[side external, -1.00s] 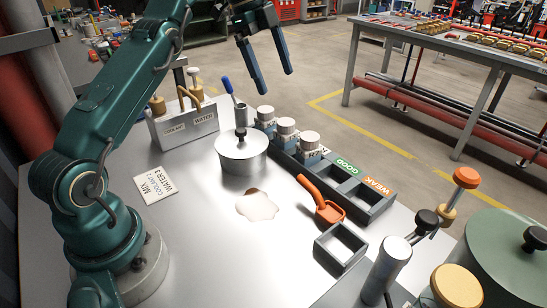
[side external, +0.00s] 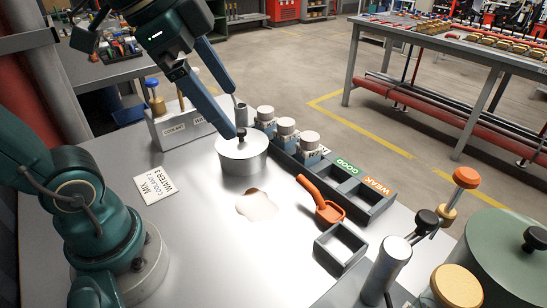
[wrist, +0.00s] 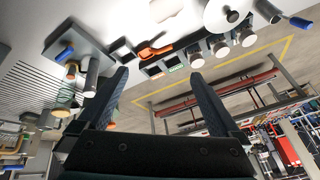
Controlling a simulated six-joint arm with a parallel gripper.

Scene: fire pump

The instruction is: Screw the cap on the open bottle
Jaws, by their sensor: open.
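Three bottles with pale caps stand in a row in the dark rack (side external: 375,208): a back one (side external: 265,114), a middle one (side external: 286,127) and a front one (side external: 309,141). Their caps also show in the wrist view (wrist: 222,50). All three look capped; I cannot make out an open bottle or a loose cap. My gripper (side external: 232,114) is open and empty, its fingers angled down over the lidded pot and the metal cup, left of the bottles. Both fingers also show spread in the wrist view (wrist: 160,77). How far the fingertips are from the pot lid is unclear.
A lidded metal pot (side external: 242,160) and a metal cup (side external: 240,114) stand close to the fingers. An orange scoop (side external: 327,210), an empty square holder (side external: 341,247) and a puddle (side external: 256,205) lie in front. A caddy (side external: 180,130) stands at the left; a card (side external: 156,184) lies nearby.

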